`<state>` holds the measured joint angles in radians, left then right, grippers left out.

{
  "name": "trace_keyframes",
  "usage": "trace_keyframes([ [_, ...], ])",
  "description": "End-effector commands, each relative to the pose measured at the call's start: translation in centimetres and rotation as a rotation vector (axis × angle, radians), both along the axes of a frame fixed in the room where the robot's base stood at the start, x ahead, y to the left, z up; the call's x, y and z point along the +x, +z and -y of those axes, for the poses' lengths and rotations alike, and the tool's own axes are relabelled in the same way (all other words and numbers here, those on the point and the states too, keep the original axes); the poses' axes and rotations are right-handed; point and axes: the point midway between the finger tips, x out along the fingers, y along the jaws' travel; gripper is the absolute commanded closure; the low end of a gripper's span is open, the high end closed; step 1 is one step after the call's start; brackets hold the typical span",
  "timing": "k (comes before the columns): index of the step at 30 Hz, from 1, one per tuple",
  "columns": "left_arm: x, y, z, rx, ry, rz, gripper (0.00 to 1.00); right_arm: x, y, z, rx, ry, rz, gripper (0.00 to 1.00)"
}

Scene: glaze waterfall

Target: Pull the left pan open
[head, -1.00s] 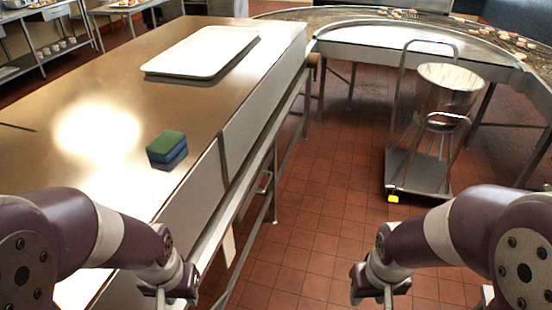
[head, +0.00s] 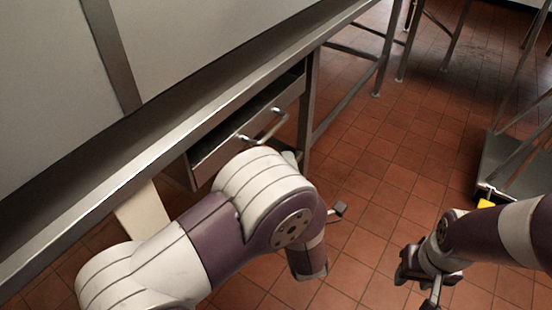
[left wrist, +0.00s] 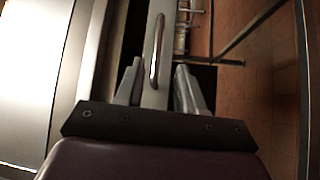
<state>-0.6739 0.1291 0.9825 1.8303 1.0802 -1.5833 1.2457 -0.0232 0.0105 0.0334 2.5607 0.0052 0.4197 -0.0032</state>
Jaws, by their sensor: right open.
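A metal pan (head: 225,155) like a drawer hangs under the long table, with a bar handle (head: 276,126) on its front. A dark gap shows above its front. In the left wrist view the handle (left wrist: 158,45) and the pan's narrow front (left wrist: 155,92) lie ahead, between the fingers of my left gripper (left wrist: 157,85). That gripper is open; I cannot tell whether it touches the handle. In the head view my left arm hides its fingers. My right gripper (head: 432,290) is open and empty over the floor at the lower right.
The table's side and lower metal rail (head: 170,120) run above the pan. A table leg (head: 306,105) stands just right of it. A wheeled cart (head: 510,160) stands at the right edge. The tiled floor (head: 385,150) between is clear.

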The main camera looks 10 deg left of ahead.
Motion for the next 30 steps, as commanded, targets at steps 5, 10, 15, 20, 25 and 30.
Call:
trace_keyframes([
  [5, 1.6, 0.0, -1.1, -0.008, 0.016, 0.034, 0.62, 0.1, -1.0, 0.0, 0.000, 0.000, 0.002, 0.57],
  [10, 5.6, 0.5, -2.9, -0.007, 0.017, 0.034, 0.62, 0.0, -2.4, 0.0, 0.000, 0.000, 0.001, 0.57],
  [15, 8.8, 1.1, -4.4, -0.005, 0.014, 0.032, 0.62, 0.0, -3.4, 0.0, 0.000, 0.000, 0.001, 0.57],
  [20, 10.5, 1.5, -5.1, -0.005, 0.012, 0.030, 0.62, 0.0, -3.8, 0.0, 0.000, 0.000, 0.001, 0.57],
  [25, 11.1, 1.7, -5.3, -0.003, 0.010, 0.029, 0.62, 0.0, -3.9, 0.0, 0.000, 0.000, 0.001, 0.57],
  [30, 11.1, 1.7, -5.3, -0.003, 0.010, 0.029, 0.62, 0.0, -3.9, 0.0, 0.000, 0.000, 0.001, 0.57],
])
